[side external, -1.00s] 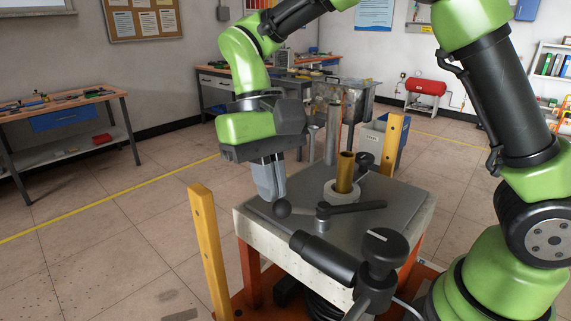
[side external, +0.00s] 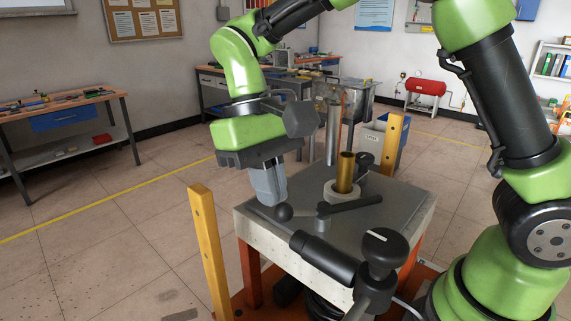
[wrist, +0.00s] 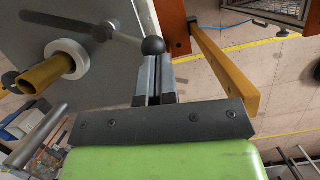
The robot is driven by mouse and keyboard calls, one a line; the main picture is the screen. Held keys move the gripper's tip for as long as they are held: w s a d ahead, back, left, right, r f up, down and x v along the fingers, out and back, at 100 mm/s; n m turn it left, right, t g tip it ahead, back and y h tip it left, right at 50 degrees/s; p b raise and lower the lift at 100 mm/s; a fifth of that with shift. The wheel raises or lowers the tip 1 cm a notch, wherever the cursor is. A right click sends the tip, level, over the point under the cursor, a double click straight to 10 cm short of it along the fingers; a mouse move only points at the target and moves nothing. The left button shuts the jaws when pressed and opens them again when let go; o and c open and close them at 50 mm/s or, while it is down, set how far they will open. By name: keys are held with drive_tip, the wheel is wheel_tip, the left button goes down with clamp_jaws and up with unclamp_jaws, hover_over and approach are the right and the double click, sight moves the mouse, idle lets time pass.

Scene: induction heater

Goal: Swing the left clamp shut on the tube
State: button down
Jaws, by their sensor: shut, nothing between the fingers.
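The brass tube (side external: 346,172) stands upright in a white ring (side external: 342,194) on the grey table top; both also show in the wrist view, tube (wrist: 45,75) and ring (wrist: 68,57). The near clamp has a dark arm (side external: 355,205) on a pivot post, with a round black knob (side external: 284,212) at its left end. The arm's right end points past the near side of the tube; whether it touches cannot be told. My gripper (side external: 271,203) is shut and empty, its tips right beside the knob. In the wrist view the knob (wrist: 152,46) sits just beyond the fingertips (wrist: 154,60).
A second dark clamp (side external: 362,162) is behind the tube. A black handle with a round cap (side external: 380,245) stands at the near table edge. Yellow posts (side external: 208,250) rise at two corners. A grey cylinder (side external: 333,133) stands behind the tube. Floor left of the table is clear.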

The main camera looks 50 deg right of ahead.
drive_tip(key=shift+s+a+n+h, duration=0.4)
drive_tip(key=shift+s+n, duration=0.25)
drive_tip(key=shift+n, duration=0.55)
drive_tip(key=shift+s+a+n+h, duration=0.35)
drive_tip(key=shift+s+n, duration=0.25)
drive_tip(key=shift+n, duration=0.6)
idle(2.9)
drive_tip(key=shift+r, duration=0.1)
idle(0.5)
drive_tip(key=v, duration=0.9)
drive_tip(key=shift+r, duration=0.35)
idle(0.8)
